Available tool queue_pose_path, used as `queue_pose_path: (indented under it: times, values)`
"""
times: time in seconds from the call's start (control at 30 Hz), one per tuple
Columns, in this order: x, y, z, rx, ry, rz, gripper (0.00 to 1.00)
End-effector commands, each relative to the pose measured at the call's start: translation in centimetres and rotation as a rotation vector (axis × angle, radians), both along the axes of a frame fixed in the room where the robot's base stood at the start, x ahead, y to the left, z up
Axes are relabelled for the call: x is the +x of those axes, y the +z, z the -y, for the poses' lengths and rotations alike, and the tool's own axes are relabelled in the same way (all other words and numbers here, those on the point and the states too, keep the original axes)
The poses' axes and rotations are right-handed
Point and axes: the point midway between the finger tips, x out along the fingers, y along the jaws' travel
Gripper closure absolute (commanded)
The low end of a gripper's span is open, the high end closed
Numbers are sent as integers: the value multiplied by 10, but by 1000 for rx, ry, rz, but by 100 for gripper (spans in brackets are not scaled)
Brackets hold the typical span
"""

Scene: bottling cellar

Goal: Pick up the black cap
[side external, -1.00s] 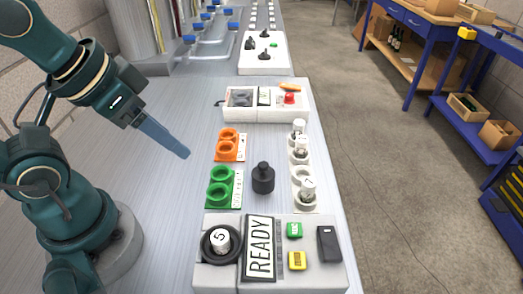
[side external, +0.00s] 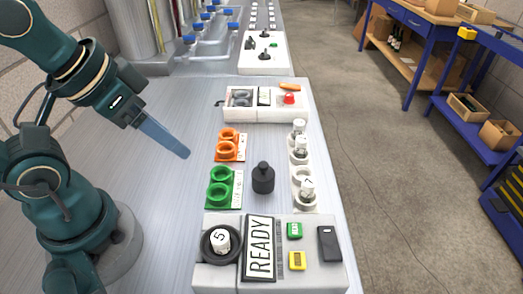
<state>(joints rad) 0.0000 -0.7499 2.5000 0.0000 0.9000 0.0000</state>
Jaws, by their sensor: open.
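A black, knob-topped piece (side external: 263,179) stands upright on the bench between the green rings and the white holder; I cannot tell whether it is the black cap. Smaller dark pieces (side external: 264,56) sit on the white tray at the back, too small to make out. My gripper (side external: 184,153), with blue-grey fingers, is above the bench, left of the orange rings. It is open, apart from the black piece and holding nothing visible. The gap between its fingers is hidden from this side.
Orange rings (side external: 228,143) and green rings (side external: 221,181) stand near my gripper. A white holder with white-topped pieces (side external: 305,187) is near the right edge. A grey console with a READY sign (side external: 260,248) is in front. A white box with a red button (side external: 289,99) is behind.

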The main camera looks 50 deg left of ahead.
Motion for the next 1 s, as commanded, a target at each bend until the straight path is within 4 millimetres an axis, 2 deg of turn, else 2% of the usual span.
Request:
queue_pose_path:
  times: [0.03, 0.07, 0.37, 0.53, 0.73, 1.0]
  values:
    - [0, 0, 0, 0, 0, 0, 19]
    - [0, 0, 0, 0, 0, 0, 8]
    - [0, 0, 0, 1, -3, 0, 8]
    - [2, 4, 0, 46, -83, 9, 8]
    - [30, 27, 2, 163, -312, 11, 8]
    - [79, 28, 12, 269, -608, -83, 8]
